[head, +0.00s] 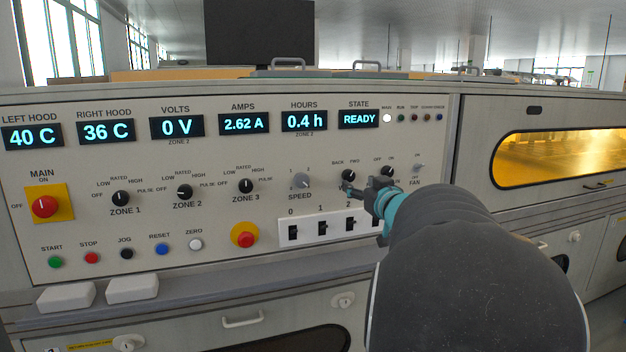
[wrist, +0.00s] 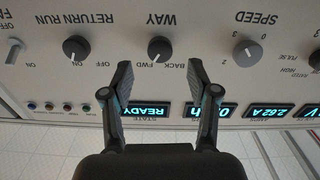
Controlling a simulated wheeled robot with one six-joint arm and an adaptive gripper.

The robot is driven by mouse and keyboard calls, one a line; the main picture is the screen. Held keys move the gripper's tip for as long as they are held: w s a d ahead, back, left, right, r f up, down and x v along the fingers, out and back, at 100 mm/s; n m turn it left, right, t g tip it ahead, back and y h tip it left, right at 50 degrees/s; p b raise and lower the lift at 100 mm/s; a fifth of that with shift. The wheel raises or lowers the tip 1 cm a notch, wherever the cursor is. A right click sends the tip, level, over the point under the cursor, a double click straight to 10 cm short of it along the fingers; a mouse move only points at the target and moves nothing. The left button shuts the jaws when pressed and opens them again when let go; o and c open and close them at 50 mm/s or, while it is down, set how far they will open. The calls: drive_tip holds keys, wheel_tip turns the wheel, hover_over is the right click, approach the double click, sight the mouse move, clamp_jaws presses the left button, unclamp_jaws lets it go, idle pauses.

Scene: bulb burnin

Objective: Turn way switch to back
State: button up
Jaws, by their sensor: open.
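The way switch is a small black rotary knob on the sloping control panel. In the wrist view, which shows the panel upside down, the way switch (wrist: 160,49) sits between and just beyond my open fingertips. Its pale pointer mark appears turned toward the FWD label rather than BACK, though it is small. In the head view the way switch (head: 348,175) shows just above my gripper (head: 364,190). The fingers are apart, hold nothing and appear clear of the knob. My gripper and arm hide part of the panel below and right of it.
The speed knob (wrist: 248,53) and return run knob (wrist: 76,48) flank the way switch. Below it in the head view is a white strip of numbered rocker switches (head: 322,229), partly behind my gripper. Lit displays (head: 358,119) run along the top; the state display reads READY.

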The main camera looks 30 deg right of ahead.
sight(350, 178)
drive_tip(key=x, duration=0.5)
drive_tip(key=shift+w+d, duration=0.1)
drive_tip(key=shift+w, duration=0.2)
clamp_jaws()
